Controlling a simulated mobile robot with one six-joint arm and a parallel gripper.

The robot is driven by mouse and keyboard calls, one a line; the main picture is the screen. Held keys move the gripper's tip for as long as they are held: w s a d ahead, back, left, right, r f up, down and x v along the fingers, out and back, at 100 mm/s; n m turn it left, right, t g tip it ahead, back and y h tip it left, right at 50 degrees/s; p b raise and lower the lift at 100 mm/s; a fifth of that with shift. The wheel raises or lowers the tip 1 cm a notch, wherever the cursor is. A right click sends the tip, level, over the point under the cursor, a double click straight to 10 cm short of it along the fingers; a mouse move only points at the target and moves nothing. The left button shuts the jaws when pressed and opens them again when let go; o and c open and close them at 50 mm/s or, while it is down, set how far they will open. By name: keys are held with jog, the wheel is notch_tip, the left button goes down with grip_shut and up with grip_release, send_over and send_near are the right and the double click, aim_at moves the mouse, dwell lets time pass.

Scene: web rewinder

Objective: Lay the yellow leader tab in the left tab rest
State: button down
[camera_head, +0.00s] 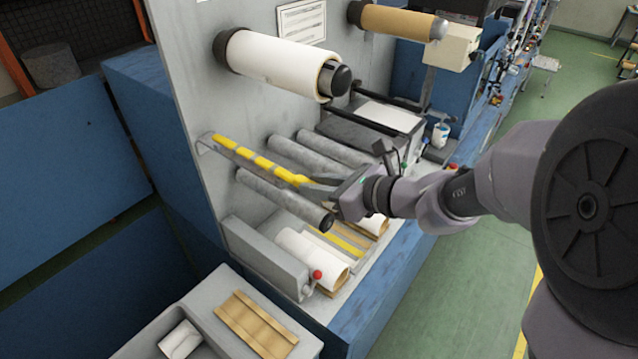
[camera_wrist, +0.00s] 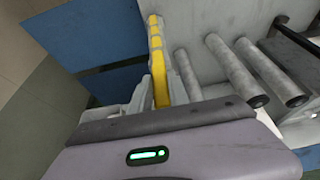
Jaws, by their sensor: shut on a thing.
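My gripper (camera_head: 307,184) is shut at the near end of a bar with yellow segments (camera_head: 248,156), which runs back along the grey upright panel. A flat yellow strip (camera_head: 345,240) lies on the machine's low bed, below and to the right of my gripper, beside tan strips. I cannot tell which yellow piece is the leader tab. I cannot make out the left tab rest.
Grey rollers (camera_head: 285,200) lie close beside and below my gripper. A white roll (camera_head: 275,62) sits on a spindle above. A white roll (camera_head: 312,258) and a red knob (camera_head: 317,274) are below. A grey tray (camera_head: 205,300) with a tan piece (camera_head: 257,325) stands in front.

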jog(key=shift+f, duration=0.1)
jog(key=c, duration=1.2)
grip_release()
jog(key=shift+o, duration=0.2)
jog(key=p+v, duration=0.1)
jog(key=v, duration=1.6)
jog(key=s+a+f+n+g+h+b, duration=0.1)
jog(key=s+f+n+h+b, duration=0.3)
jog(key=f+n+b, duration=0.6)
jog(key=s+a+f+n+g+h+b, duration=0.1)
jog(key=s+f+n+h+b, duration=0.3)
jog(key=s+f+n+b, duration=0.5)
notch_tip(320, 180, down, 8)
jog(key=n+b, duration=0.2)
jog(key=b, duration=0.2)
jog(key=shift+s+g+h+b, duration=0.25)
jog(key=shift+g+h+b, duration=0.05)
jog(key=shift+h+b, duration=0.1)
